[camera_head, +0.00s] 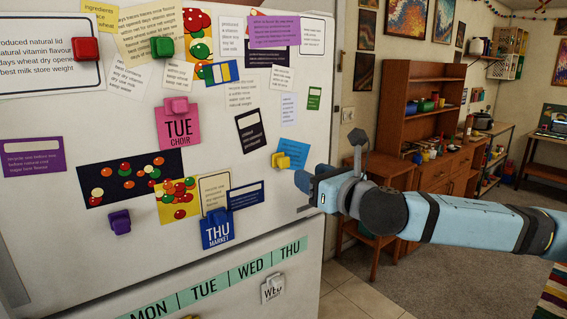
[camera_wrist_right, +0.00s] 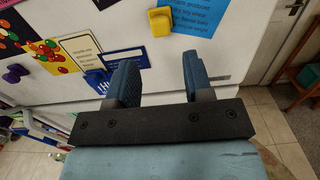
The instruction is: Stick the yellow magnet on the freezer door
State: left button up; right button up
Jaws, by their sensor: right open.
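The yellow magnet (camera_head: 281,160) sits on the large upper fridge door (camera_head: 262,193), against a light blue paper (camera_head: 296,152). In the right wrist view the magnet (camera_wrist_right: 160,21) shows beyond my fingertips, between their lines. My right gripper (camera_head: 303,180) is just right of and slightly below the magnet in the head view. Its two fingers (camera_wrist_right: 160,72) are apart with nothing between them. The lower door (camera_head: 240,300), below the seam, carries a green strip of weekday names. Which door is the freezer is not marked. My left gripper is out of view.
Other magnets on the upper door are red (camera_head: 85,49), green (camera_head: 162,47), pink (camera_head: 176,106) and purple (camera_head: 120,222). A white magnet (camera_head: 272,288) holds a WED note on the lower door. A wooden cabinet (camera_head: 415,110) stands behind my right arm.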

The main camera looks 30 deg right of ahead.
aim_at(286, 164)
jog(key=w, duration=0.2)
jog(key=w+p, duration=0.1)
jog(key=w, duration=0.1)
jog(key=w+p, duration=0.1)
jog(key=w, duration=0.2)
jog(key=shift+a+r, duration=0.25)
jog(key=shift+w+f+p, duration=0.1)
jog(key=shift+w+p, duration=0.3)
jog(key=shift+w, duration=0.15)
jog(key=shift+w+f, duration=0.1)
jog(key=shift+w, duration=0.05)
jog(key=c, duration=0.6)
jog(key=shift+s+d, duration=0.15)
jog(key=shift+s, duration=2.4)
jog(key=shift+c, duration=0.3)
